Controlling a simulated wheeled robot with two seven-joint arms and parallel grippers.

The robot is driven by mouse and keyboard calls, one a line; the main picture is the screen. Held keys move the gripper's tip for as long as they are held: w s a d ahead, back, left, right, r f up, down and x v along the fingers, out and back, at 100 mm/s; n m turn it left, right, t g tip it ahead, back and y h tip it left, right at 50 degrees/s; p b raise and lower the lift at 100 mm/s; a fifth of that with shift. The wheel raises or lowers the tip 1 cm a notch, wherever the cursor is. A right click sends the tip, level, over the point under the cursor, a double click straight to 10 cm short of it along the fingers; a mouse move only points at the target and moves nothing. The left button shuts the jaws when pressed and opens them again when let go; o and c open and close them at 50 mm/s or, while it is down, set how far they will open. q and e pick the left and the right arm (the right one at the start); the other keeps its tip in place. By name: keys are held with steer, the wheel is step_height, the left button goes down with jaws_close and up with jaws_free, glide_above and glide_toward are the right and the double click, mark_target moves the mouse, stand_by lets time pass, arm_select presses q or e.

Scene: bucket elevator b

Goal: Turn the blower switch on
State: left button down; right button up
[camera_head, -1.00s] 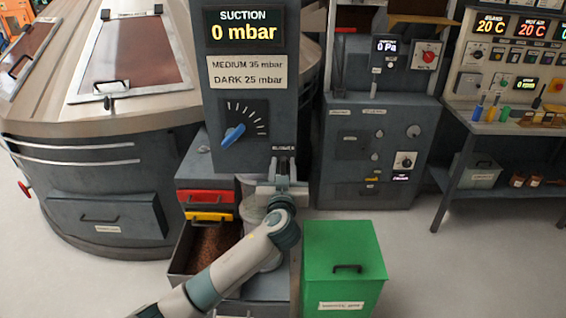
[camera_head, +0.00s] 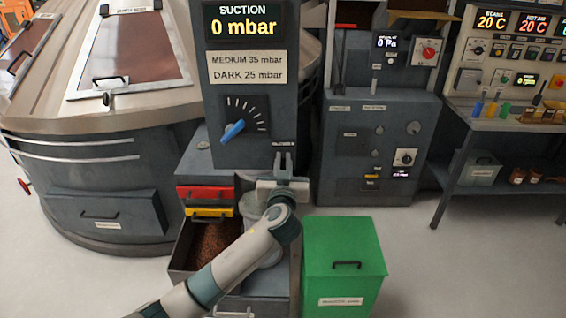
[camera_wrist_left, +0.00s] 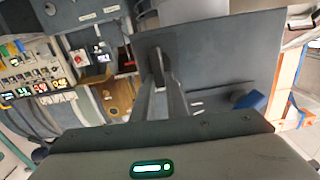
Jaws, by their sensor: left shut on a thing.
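The blower switch (camera_wrist_left: 157,64) is a small dark lever on the grey suction panel (camera_head: 234,111), below a small label at the panel's lower right. My left gripper (camera_head: 284,160) reaches up to it from below. In the left wrist view its two fingers (camera_wrist_left: 161,82) are closed on the lever. In the head view the fingers hide most of the switch, and I cannot tell its exact position. The suction display (camera_head: 243,28) reads 0 mbar. My right gripper is not in view.
A blue knob (camera_head: 233,131) sits on the same panel, up and left of the gripper. Below are red (camera_head: 205,193) and yellow drawers, an open bin of brown granules (camera_head: 210,243) and a green box (camera_head: 344,275). A grey cabinet (camera_head: 372,150) stands to the right.

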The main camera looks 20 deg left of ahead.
arm_select(q)
steer(key=shift+d+f+m+b, duration=0.15)
steer(key=shift+m+b, duration=0.35)
steer(key=shift+m, duration=0.2)
steer(key=shift+d+m, duration=0.1)
steer(key=shift+m, duration=0.6)
steer(key=shift+w+d+f+m+p, duration=0.1)
steer(key=shift+d+f+m+p, duration=0.4)
steer(key=shift+m, duration=1.95)
steer(key=shift+w+d+f+m+p, duration=0.15)
steer(key=shift+m+p, duration=0.75)
steer(key=shift+m, duration=1.6)
steer(key=shift+w+d+f+m+p, duration=0.25)
steer(key=shift+m+p, duration=0.45)
steer(key=shift+m, duration=1.75)
steer(key=shift+s+a+f, duration=0.1)
steer(key=shift+s, duration=0.1)
steer(key=c, duration=1.8)
jaws_free()
steer(key=shift+o, duration=0.2)
